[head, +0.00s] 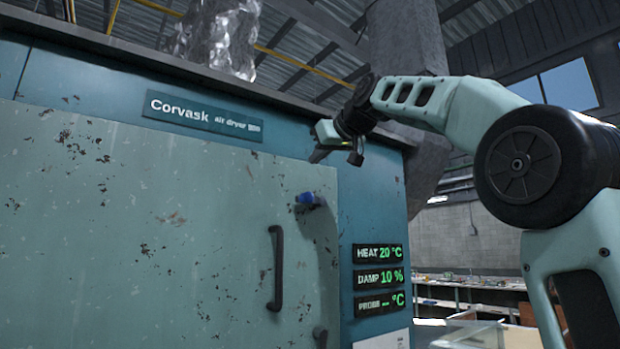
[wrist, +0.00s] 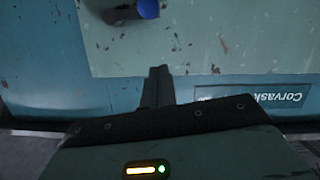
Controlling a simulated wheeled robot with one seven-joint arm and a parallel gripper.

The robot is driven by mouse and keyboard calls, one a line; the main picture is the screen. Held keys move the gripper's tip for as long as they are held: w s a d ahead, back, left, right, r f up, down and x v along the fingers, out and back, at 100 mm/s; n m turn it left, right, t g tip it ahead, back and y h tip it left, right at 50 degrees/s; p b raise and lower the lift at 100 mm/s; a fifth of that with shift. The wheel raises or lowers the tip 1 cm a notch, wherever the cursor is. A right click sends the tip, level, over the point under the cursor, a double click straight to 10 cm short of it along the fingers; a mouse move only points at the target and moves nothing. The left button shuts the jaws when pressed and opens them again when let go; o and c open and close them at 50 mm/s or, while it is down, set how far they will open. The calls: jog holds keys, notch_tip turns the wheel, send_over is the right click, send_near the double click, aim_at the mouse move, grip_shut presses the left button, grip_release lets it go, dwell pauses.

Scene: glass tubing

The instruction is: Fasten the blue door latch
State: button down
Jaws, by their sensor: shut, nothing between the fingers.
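The blue door latch (head: 307,199) is a short dark piece with a blue end on the right part of the dryer door, above the handle. Its blue end points left in the head view. In the wrist view the latch (wrist: 147,8) is at the top edge and partly cut off. My gripper (head: 316,157) is above the latch, near the upper right corner of the door, apart from the latch. Its fingers (wrist: 158,71) are together and empty in the wrist view. The door (head: 150,220) looks flush with the dryer front.
A dark vertical handle (head: 276,268) sticks out below the latch. A second dark fitting (head: 320,337) shows at the bottom edge. Lit displays (head: 378,278) are right of the door. A name plate (head: 200,112) is above it. The space before the door looks clear.

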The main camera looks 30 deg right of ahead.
jog(key=w+f+p, duration=0.1)
jog(key=w+f, duration=0.4)
jog(key=shift+d+f, duration=0.2)
jog(key=shift+d, duration=0.2)
jog(key=shift+f, duration=0.1)
jog(key=shift+a+f+n+b, duration=0.2)
jog(key=shift+n+b, duration=0.1)
jog(key=shift+b, duration=0.1)
